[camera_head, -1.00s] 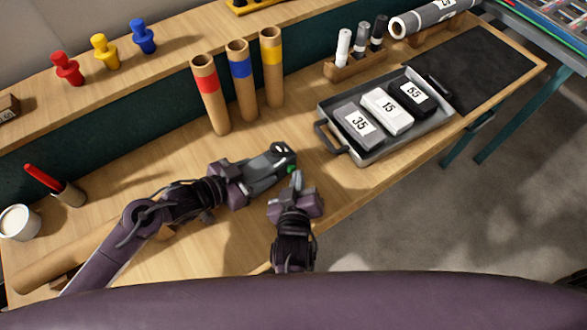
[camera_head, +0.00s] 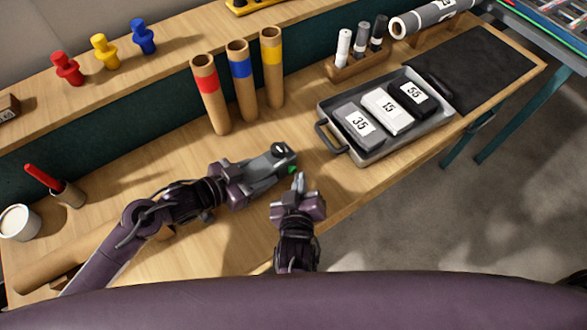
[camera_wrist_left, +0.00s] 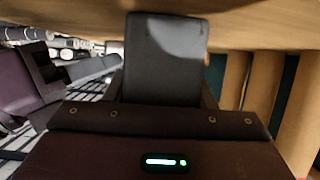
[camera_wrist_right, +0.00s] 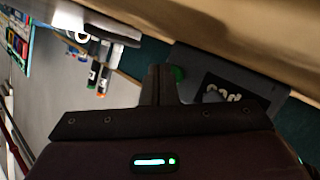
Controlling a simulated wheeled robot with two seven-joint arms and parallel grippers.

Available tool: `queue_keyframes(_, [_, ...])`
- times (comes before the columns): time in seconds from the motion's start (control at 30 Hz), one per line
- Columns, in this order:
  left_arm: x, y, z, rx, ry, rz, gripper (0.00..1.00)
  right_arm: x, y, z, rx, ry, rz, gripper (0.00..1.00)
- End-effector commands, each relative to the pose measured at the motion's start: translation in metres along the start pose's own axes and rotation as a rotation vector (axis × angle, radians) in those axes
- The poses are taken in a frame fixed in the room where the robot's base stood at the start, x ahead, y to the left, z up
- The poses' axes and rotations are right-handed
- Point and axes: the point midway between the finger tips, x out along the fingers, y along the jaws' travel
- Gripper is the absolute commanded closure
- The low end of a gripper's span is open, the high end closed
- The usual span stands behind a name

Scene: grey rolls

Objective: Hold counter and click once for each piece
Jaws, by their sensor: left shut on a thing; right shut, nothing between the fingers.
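The grey counter (camera_head: 270,160) is held by my left gripper (camera_head: 262,168) above the bench. Its green button (camera_head: 292,169) faces my right gripper (camera_head: 299,182), which is shut and empty just below it, with a small gap. In the right wrist view the counter (camera_wrist_right: 195,65) shows a dark display with pale digits I cannot read, and the button (camera_wrist_right: 178,73) is beside my shut fingertips (camera_wrist_right: 160,80). In the left wrist view a dark grey block (camera_wrist_left: 165,60), apparently the counter, fills the jaws. Blocks marked 35 (camera_head: 360,123), 15 (camera_head: 388,108) and 55 (camera_head: 413,93) lie in a tray (camera_head: 371,156).
Red (camera_head: 67,69), yellow (camera_head: 104,51) and blue (camera_head: 143,36) pegs stand on the back shelf. Three banded cardboard tubes (camera_head: 240,95) stand behind the counter. A marker holder (camera_head: 357,66) and black mat (camera_head: 475,65) are right. A cup (camera_head: 18,222) is left.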

Motion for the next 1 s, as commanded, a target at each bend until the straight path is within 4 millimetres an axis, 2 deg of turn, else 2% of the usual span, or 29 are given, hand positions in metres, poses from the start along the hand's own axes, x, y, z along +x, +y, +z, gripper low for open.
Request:
queue_keyframes(0.47, [0.0, -0.001, 0.0, -0.001, 0.001, -0.002, 0.81, -0.006, 0.004, 0.005, -0.001, -0.002, 0.0, 1.0])
queue_keyframes(1.0, [0.0, -0.001, 0.0, -0.001, 0.0, -0.003, 0.81, -0.038, 0.028, 0.029, -0.001, -0.003, 0.0, 1.0])
